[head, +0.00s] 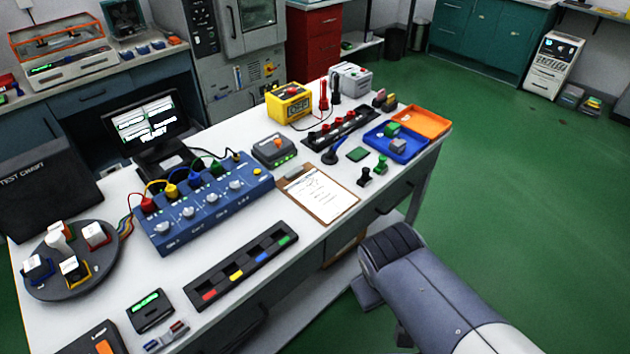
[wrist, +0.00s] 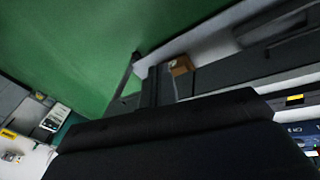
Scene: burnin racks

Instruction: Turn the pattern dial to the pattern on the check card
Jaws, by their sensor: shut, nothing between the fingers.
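A blue box (head: 209,235) with several pale knobs and coloured plugs stands on the white bench. A small grey box (head: 274,151) with an orange-red top part and green lights stands to its right. I cannot tell which knob is the pattern dial. A clipboard with a white printed sheet (head: 322,194) lies to the right of the blue box; it may be the check card, but its print is too small to read. My gripper (wrist: 154,88) is shut and empty in the wrist view, off the bench's front side. In the head view its fingers are hidden.
A black strip tray (head: 240,273) with coloured marks lies along the front edge. A round dark turntable (head: 72,262) is at left. A blue tray (head: 396,142), orange tray (head: 420,121) and yellow box (head: 289,102) stand at the far right.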

